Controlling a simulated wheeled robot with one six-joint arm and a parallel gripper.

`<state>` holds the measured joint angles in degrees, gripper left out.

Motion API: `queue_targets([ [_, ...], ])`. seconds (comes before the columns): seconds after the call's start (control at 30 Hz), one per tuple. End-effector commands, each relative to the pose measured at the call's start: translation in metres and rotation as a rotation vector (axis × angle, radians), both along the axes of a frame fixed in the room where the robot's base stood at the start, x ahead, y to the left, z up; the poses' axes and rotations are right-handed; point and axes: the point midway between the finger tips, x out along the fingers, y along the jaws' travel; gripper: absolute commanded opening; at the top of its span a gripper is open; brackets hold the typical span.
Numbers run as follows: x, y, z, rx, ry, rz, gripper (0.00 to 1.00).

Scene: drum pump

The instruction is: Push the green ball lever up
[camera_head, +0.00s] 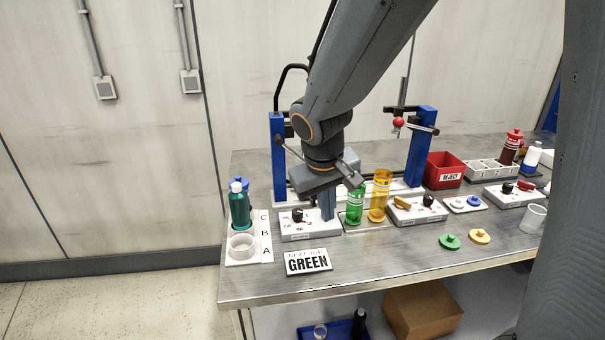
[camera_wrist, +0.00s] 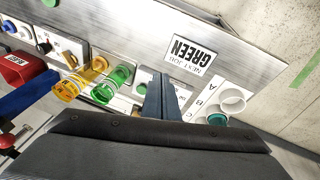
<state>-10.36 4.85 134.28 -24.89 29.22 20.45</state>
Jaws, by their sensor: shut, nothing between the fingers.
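I cannot make out a lever with a green ball in either view; my arm covers the area beside the left blue post (camera_head: 278,150) in the head view. A small round green part (camera_wrist: 141,88) shows beside my fingers in the wrist view, and I cannot tell whether it is a button or a ball. My gripper (camera_head: 327,214) points down over the left control box (camera_head: 297,236), beside the green bottle (camera_head: 355,206). Its fingers (camera_wrist: 162,98) are shut with nothing between them. A red ball lever (camera_head: 398,122) is on the right blue post (camera_head: 421,148).
An amber bottle (camera_head: 379,196) stands right of the green one. A GREEN sign (camera_head: 308,262) lies in front of the control box. A white holder (camera_head: 266,244) with a teal bottle (camera_head: 239,207) is at left. A red bin (camera_head: 444,170) stands at right. The bench's front strip is mostly clear.

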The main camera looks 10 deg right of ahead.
Motion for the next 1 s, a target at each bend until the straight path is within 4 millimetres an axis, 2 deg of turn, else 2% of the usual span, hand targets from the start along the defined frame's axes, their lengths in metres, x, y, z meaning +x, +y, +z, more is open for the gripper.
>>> queue_targets([
  [0.03,0.023,0.012,0.004,-0.032,-0.036,0.034,0.00],
  [0.2,0.082,0.043,0.032,-0.121,-0.166,0.100,0.00],
  [0.3,0.105,0.058,0.047,-0.154,-0.229,0.122,0.00],
  [0.4,0.120,0.069,0.057,-0.172,-0.273,0.138,0.00],
  [0.5,0.128,0.075,0.063,-0.181,-0.296,0.144,0.00],
  [0.67,0.129,0.076,0.065,-0.183,-0.302,0.144,0.00],
  [1.0,0.133,0.073,0.058,-0.185,-0.299,0.144,0.00],
])
